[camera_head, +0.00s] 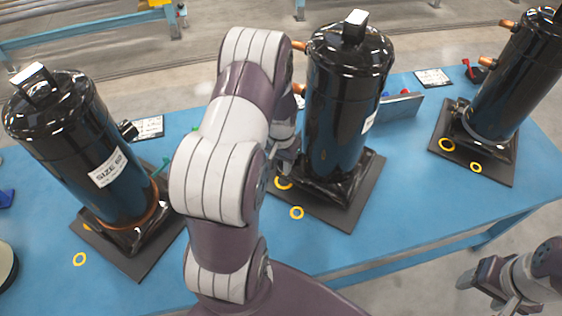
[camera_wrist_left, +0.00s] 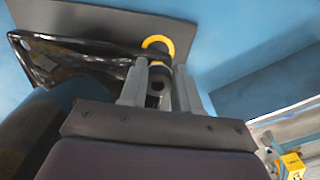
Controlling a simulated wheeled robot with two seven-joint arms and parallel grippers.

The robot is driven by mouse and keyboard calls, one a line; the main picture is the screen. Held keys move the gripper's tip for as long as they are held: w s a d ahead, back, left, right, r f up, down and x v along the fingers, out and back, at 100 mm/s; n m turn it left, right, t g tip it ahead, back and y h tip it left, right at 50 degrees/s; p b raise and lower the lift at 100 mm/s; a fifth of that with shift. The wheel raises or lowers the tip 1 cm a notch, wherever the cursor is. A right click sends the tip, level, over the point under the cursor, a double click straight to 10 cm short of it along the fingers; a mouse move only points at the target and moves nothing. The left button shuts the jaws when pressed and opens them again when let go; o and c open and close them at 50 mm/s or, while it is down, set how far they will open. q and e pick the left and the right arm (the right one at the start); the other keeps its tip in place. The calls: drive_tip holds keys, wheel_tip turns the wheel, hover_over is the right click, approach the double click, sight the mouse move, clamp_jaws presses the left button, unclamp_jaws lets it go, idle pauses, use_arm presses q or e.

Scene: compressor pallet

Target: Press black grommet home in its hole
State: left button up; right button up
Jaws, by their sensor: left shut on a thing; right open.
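The middle black compressor (camera_head: 343,105) stands upright on a dark pad (camera_head: 335,213). My left gripper (camera_head: 287,158) is at the left side of its base, partly hidden by my arm. In the left wrist view, its fingers (camera_wrist_left: 160,88) are shut on a small dark piece, the black grommet (camera_wrist_left: 157,86), largely hidden between them. A yellow ring (camera_wrist_left: 158,42) lies just beyond the fingertips, beside the glossy black compressor foot (camera_wrist_left: 75,58). The hole itself cannot be made out, nor whether the grommet touches it. My right gripper (camera_head: 490,288) is open and empty at lower right, off the table.
Other black compressors stand at left (camera_head: 75,150) and right (camera_head: 515,75) on the blue table (camera_head: 400,225). More yellow rings lie near the bases, one in front of the middle compressor (camera_head: 296,213). A grey block (camera_head: 400,107) sits behind. Table front right is clear.

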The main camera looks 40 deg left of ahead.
sight(281, 167)
idle(0.5)
use_arm(q)
drive_tip(key=shift+f+b, duration=0.6)
drive_tip(key=shift+f, duration=0.65)
drive_tip(key=o, duration=1.1)
wheel_tip(281, 167, up, 13)
drive_tip(key=shift+f, duration=0.1)
